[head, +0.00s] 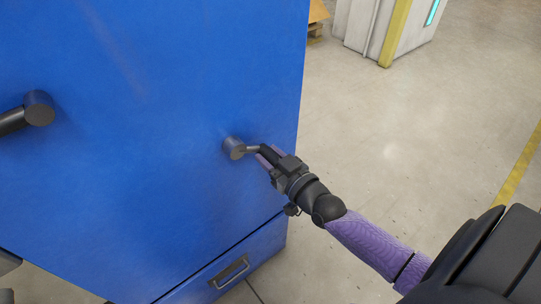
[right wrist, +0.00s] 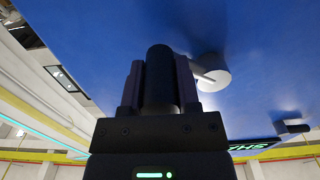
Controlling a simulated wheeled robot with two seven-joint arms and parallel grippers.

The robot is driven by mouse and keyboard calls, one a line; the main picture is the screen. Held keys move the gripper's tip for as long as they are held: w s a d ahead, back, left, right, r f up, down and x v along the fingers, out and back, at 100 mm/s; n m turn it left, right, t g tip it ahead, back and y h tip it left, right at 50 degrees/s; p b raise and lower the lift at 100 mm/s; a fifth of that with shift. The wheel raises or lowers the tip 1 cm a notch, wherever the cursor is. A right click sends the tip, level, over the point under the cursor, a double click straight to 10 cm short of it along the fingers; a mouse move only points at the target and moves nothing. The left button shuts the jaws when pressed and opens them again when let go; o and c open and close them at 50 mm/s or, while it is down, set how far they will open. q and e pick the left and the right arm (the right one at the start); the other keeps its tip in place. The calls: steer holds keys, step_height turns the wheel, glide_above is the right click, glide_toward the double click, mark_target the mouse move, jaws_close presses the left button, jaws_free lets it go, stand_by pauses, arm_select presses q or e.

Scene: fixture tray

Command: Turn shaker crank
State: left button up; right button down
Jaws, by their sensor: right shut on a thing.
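The shaker crank has a round grey metal hub (head: 234,147) on the blue panel (head: 160,60), with a short thin arm running right from it. In the right wrist view the hub (right wrist: 214,72) shows beside the upright black cylindrical handle (right wrist: 160,70). My right gripper (head: 267,154) is shut on the black handle, with one finger on each side of it. The fingers hide part of the handle in the head view. My left gripper is not in view.
A second grey hub (head: 39,107) with a dark bar sticks out from the panel at the left. A drawer handle (head: 230,272) is low on the blue front. Open concrete floor (head: 400,130) lies to the right, with a pale cabinet (head: 385,28) farther back.

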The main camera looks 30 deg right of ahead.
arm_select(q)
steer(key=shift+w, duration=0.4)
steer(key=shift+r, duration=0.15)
arm_select(e)
steer(key=shift+r, duration=0.1)
